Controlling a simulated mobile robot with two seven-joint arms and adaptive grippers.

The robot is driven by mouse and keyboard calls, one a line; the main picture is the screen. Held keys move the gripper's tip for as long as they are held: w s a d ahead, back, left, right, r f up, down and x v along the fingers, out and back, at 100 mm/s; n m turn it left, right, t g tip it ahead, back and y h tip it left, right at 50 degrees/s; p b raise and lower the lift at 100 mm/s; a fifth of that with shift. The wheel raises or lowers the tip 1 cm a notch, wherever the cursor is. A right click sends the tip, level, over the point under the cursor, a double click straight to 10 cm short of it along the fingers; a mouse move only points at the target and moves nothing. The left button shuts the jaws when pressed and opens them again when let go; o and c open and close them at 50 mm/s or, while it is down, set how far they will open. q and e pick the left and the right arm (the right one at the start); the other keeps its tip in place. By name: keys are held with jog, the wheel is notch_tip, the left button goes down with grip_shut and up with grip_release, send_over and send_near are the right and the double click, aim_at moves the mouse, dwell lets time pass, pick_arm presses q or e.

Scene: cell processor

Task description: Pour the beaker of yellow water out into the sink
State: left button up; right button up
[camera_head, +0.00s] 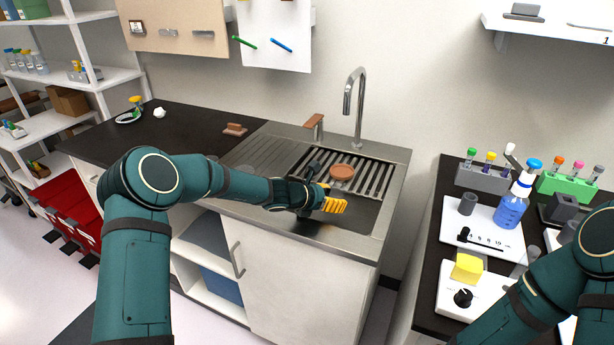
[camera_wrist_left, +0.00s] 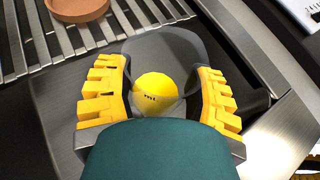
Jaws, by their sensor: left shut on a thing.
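My left gripper (camera_head: 334,202) is over the front of the steel sink (camera_head: 368,221), beside the drying rack. In the left wrist view its two yellow-padded fingers (camera_wrist_left: 160,85) are closed on the sides of a clear grey beaker (camera_wrist_left: 180,50). Yellow water (camera_wrist_left: 157,92) shows inside the beaker as a rounded patch between the fingers. The beaker looks tilted; I cannot tell whether any water is leaving it. In the head view the beaker is mostly hidden by the gripper. My right arm comes in at the lower right, but its gripper is out of view.
A slatted rack (camera_head: 375,178) covers the back of the sink and bears a brown dish (camera_head: 342,172). A tall faucet (camera_head: 358,105) stands behind it. The dark counter (camera_head: 190,122) at left is mostly clear. A blue bottle (camera_head: 511,206) and tube racks crowd the right bench.

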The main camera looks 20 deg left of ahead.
pick_arm(q)
jog(key=shift+s+a+f+y, duration=0.15)
jog(key=shift+a+f, duration=0.45)
jog(key=shift+f, duration=0.05)
jog(key=shift+s+a+f+y, duration=0.15)
jog(key=shift+a+f, duration=0.45)
jog(key=r+p, duration=0.4)
jog(key=r, duration=0.1)
jog(key=shift+a+r, duration=0.2)
jog(key=shift+r, duration=0.1)
jog(key=shift+w, duration=0.2)
